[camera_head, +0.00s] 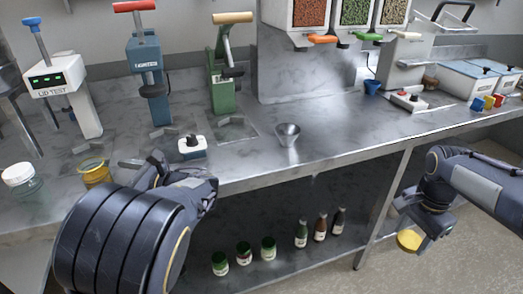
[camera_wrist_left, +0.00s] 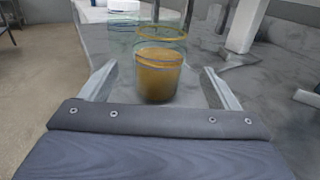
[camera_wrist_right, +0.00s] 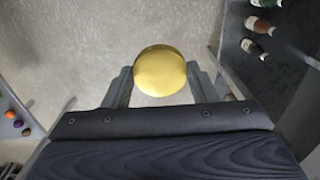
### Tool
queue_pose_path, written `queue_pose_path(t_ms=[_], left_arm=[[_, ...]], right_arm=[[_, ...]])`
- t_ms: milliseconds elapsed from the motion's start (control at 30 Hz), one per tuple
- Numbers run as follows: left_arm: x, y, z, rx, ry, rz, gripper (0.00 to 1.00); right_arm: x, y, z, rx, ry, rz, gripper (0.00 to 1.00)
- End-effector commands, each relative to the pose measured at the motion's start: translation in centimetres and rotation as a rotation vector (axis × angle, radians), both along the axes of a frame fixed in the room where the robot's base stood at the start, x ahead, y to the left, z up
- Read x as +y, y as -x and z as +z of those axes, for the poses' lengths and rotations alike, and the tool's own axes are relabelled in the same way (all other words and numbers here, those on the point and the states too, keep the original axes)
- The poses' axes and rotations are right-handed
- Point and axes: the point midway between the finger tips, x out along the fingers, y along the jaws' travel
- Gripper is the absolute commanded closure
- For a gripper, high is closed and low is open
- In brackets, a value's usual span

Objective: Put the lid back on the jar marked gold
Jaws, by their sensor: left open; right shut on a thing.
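The gold jar (camera_head: 97,174) is glass with amber contents and a gold rim, standing open on the left of the counter. In the left wrist view the jar (camera_wrist_left: 160,75) stands upright ahead of my left gripper (camera_wrist_left: 160,88), whose open fingers are on either side of its near side. In the head view my left gripper (camera_head: 150,163) is beside the jar, to its right. The gold lid (camera_head: 409,241) is a round disc in my right gripper (camera_wrist_right: 160,92), which is shut on it. The lid (camera_wrist_right: 160,72) is held over the floor, off the counter's front edge.
A jar with a white lid (camera_head: 20,178) stands left of the gold jar. The lid test machine (camera_head: 60,85) and two presses stand behind. A metal funnel (camera_head: 287,134) is mid-counter. Small jars and bottles (camera_head: 268,248) stand on the lower shelf. A table leg (camera_head: 385,205) is near my right arm.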

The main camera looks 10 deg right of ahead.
Motion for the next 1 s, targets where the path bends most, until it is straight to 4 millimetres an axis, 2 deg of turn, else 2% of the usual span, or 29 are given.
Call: queue_pose_path(t_ms=[100, 433, 800, 1000], left_arm=[[0.9, -0.1, 0.1, 0.000, 0.001, 0.006, 0.17], [1.2, -0.2, 0.1, 0.000, 0.001, 0.005, 0.17], [6.3, -1.7, 0.1, 0.000, 0.001, 0.006, 0.17], [6.9, -1.9, 0.2, 0.001, 0.000, 0.005, 0.17]], right_arm=[[0.0, 0.0, 0.0, 0.000, 0.000, 0.000, 0.69], [0.0, 0.0, -0.1, 0.000, 0.000, 0.000, 0.69], [0.0, 0.0, -0.8, 0.000, 0.000, 0.000, 0.69], [0.0, 0.0, -0.8, 0.000, 0.000, 0.000, 0.69]])
